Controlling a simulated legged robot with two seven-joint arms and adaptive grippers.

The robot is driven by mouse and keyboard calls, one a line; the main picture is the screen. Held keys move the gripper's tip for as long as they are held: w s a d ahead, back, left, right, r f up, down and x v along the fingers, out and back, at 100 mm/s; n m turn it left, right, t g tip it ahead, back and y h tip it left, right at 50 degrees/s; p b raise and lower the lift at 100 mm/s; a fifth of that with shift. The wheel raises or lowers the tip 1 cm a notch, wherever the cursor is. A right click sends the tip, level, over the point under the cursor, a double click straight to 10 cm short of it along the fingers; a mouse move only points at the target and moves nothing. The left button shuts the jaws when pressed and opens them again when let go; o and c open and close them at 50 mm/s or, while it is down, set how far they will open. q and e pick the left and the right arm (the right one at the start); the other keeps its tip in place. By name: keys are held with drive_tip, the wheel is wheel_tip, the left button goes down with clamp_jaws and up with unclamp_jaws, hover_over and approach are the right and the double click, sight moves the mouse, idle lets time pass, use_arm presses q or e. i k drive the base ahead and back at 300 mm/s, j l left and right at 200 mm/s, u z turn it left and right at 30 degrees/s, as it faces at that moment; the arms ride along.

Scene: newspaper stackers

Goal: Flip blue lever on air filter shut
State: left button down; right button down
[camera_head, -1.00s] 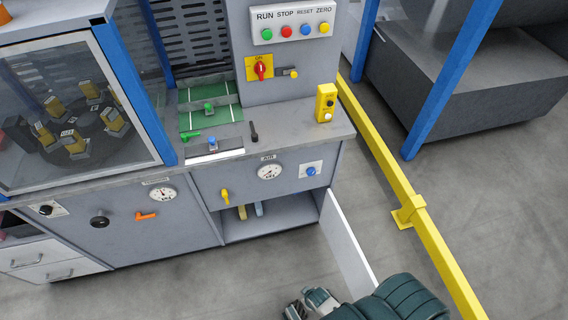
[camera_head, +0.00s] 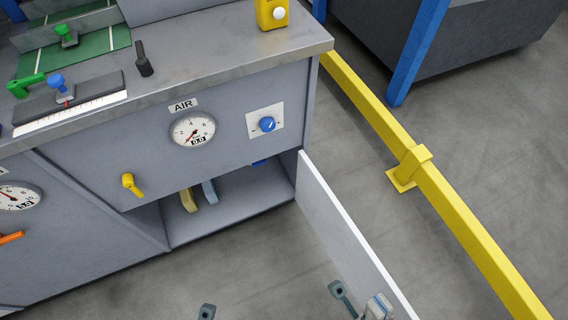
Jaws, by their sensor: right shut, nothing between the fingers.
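Under the AIR gauge, an open cabinet holds a pale blue curved handle (camera_head: 210,192) beside a yellow one (camera_head: 188,200). A darker blue part (camera_head: 260,162) shows just below the panel edge, mostly hidden. I cannot tell which of these is the filter's blue lever, and the air filter body is not clearly visible. My right gripper (camera_head: 340,290) is shut and empty at the bottom, in front of the open white door and apart from the blue parts. A small grey tip (camera_head: 207,311) at the bottom edge appears to be my left gripper, mostly cut off.
The white door (camera_head: 345,235) stands open at the cabinet's right. A yellow valve handle (camera_head: 131,185) and a blue knob (camera_head: 267,124) stick out of the front panel. A yellow floor rail (camera_head: 430,190) runs along the right. Grey floor before the cabinet is clear.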

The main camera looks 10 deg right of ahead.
sight(254, 164)
drive_tip(key=i+j, duration=0.3)
drive_tip(key=i, duration=0.2)
drive_tip(key=i+j, duration=0.3)
drive_tip(key=i, duration=0.2)
drive_tip(key=z, duration=2)
drive_tip(key=i+j, duration=0.05)
drive_tip(key=j, duration=0.05)
